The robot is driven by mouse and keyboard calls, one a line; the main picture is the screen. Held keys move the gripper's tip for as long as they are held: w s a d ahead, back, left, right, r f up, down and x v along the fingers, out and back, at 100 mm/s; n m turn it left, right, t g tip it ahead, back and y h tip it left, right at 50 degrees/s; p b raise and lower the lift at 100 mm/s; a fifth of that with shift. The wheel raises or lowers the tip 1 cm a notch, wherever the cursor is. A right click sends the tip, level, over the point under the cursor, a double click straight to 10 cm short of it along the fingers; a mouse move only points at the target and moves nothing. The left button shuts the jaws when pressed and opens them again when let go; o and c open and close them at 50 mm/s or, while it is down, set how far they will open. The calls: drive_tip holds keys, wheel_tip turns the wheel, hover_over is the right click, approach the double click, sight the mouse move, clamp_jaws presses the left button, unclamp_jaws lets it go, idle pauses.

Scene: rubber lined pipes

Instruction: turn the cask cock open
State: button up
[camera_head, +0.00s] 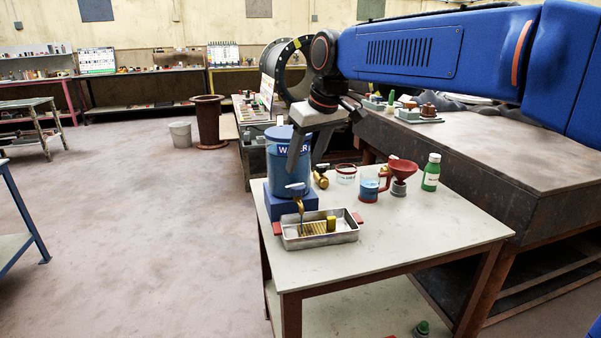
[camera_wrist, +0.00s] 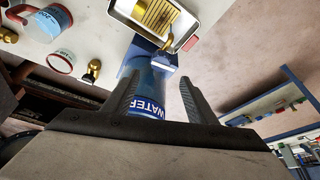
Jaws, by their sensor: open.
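The cask (camera_head: 279,170) is a blue, see-through drum marked WATER, upright on a blue block (camera_head: 291,203). Its cask cock (camera_head: 299,203) is a brass spout low on the front with a pale lever (camera_head: 295,186) on top. In the wrist view the cask (camera_wrist: 152,88) shows between my fingers, with the brass cock (camera_wrist: 168,43) beyond their tips. My gripper (camera_head: 305,166) is open and empty, pointing down at the cask's front right, above the cock. It appears apart from the lever. Part of the cask is hidden behind my gripper.
A metal tray (camera_head: 289,243) with red handles sits under the spout, holding a slatted rack and a yellow block. The table's front right is clear.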

wheel_tip(320, 180, up, 9)
hover_over(298, 185)
drive_tip(key=s+d, duration=0.4)
drive_tip(key=s, duration=0.1)
drive_tip(key=shift+s+d, duration=0.1)
drive_tip(key=shift+s, duration=0.05)
drive_tip(key=w+a+f+m, duration=0.1)
drive_tip(key=f+m, duration=0.1)
drive_tip(key=f, duration=0.3)
drive_tip(key=w+a+f+m+h, duration=0.1)
drive_tip(key=w+f+m, duration=0.1)
drive_tip(key=f, duration=0.3)
drive_tip(key=w+a+f+m+t+h, duration=0.1)
drive_tip(key=a+f+m, duration=0.1)
drive_tip(key=f, duration=0.4)
drive_tip(key=shift+w+a+f, duration=0.1)
drive_tip(key=shift+w, duration=0.15)
drive_tip(key=c, duration=1.1)
